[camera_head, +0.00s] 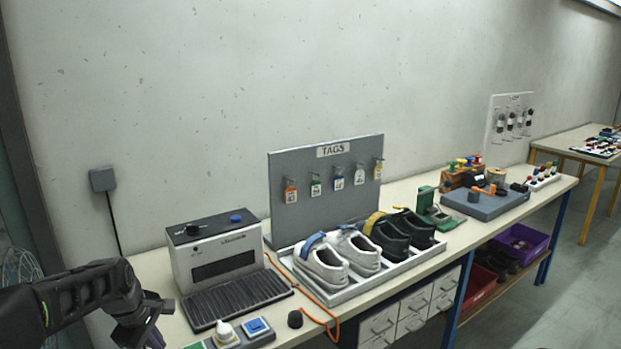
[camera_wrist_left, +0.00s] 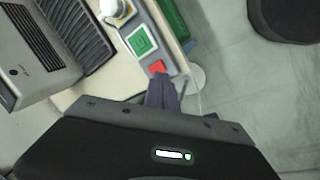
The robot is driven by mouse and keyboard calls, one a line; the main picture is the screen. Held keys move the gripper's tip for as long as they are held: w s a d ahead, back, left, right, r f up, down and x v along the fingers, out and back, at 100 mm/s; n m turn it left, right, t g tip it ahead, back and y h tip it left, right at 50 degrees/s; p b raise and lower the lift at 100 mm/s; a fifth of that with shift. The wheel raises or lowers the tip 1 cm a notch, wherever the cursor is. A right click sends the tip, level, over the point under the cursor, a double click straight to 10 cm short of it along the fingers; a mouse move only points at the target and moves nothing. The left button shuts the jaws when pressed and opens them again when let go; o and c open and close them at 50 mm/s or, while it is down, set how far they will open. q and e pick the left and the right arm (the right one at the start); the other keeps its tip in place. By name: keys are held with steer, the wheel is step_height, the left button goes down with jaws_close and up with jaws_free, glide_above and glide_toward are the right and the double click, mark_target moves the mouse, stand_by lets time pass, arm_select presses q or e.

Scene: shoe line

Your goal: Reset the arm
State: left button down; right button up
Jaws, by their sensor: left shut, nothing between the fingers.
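My left arm comes in at the lower left of the head view. Its left gripper (camera_head: 150,334) hangs at the bench's near left corner, partly cut off by the bottom edge. In the left wrist view the fingers of the left gripper (camera_wrist_left: 163,92) are together, with nothing between them. They show just beside a red button (camera_wrist_left: 157,67) on a grey control panel; I cannot tell whether they touch it. My right gripper is in neither view.
A grey machine (camera_head: 217,253) with a black ribbed belt stands right of my left gripper. A panel with a white knob (camera_head: 224,329) and blue button (camera_head: 256,326) lies in front. A shoe tray (camera_head: 345,293), tag board (camera_head: 325,220) and orange cord (camera_head: 312,318) are further right.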

arm_select(q)
steer(key=s+d+f+m+t+h, duration=0.1)
steer(key=s+d+f+m, duration=0.1)
steer(key=d+f+m, duration=0.5)
steer(key=s+d+f+m+h, duration=0.15)
steer(key=d+f+m, duration=0.25)
steer(key=d+f, duration=0.75)
steer(key=s+d+f+m+g, duration=0.1)
steer(key=s+d+f, duration=0.2)
steer(key=s, duration=0.5)
steer(key=s+d+f+m+g+h, duration=0.1)
steer(key=s+d+f, duration=0.3)
steer(key=s, duration=0.5)
steer(key=s+d+f+m+g, duration=0.1)
steer(key=s+d+f+g, duration=0.1)
steer(key=s+d+f, duration=0.2)
steer(key=s+f, duration=0.3)
steer(key=s, duration=0.2)
steer(key=shift+s+f, duration=0.15)
steer(key=shift+s, duration=0.1)
